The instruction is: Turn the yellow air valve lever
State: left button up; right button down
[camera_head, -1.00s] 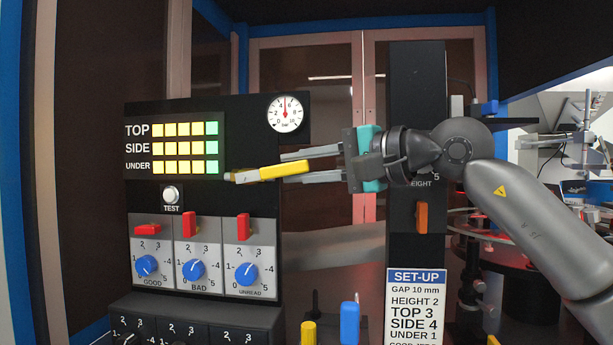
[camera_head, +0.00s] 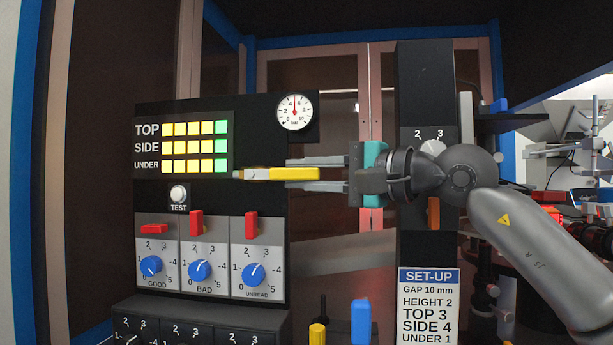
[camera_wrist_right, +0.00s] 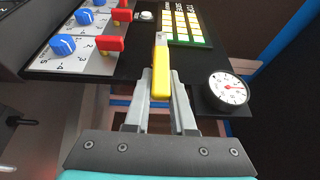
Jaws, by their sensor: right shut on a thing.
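The yellow air valve lever (camera_head: 285,174) lies about level at the lower right of the lit panel. Its left, grey end meets the black board. My right gripper (camera_head: 315,174) comes from the right and is shut on the lever's right part, one finger above and one below. In the right wrist view the lever (camera_wrist_right: 161,75) lies between the two fingertips (camera_wrist_right: 160,92). My left gripper is not in view.
A round pressure gauge (camera_head: 295,112) sits above the lever. Red levers (camera_head: 197,223) and blue knobs (camera_head: 199,271) are below left. A dark column (camera_head: 425,100) stands behind my right wrist. A blue post (camera_head: 361,322) and a yellow post (camera_head: 317,333) stand low in front.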

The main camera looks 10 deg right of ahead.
jog(key=shift+s+a+f, duration=0.15)
jog(key=shift+a, duration=0.3)
jog(key=c, duration=1.2)
grip_release()
jog(key=shift+o, duration=1.4)
jog(key=shift+a, duration=0.3)
jog(key=shift+o, duration=0.8)
jog(key=shift+d, duration=0.15)
jog(key=shift+s+d, duration=0.1)
jog(key=shift+d, duration=0.5)
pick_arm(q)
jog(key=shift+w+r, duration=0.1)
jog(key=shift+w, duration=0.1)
pick_arm(e)
jog(key=v, duration=1.4)
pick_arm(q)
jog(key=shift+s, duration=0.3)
pick_arm(e)
jog(key=shift+s, duration=0.1)
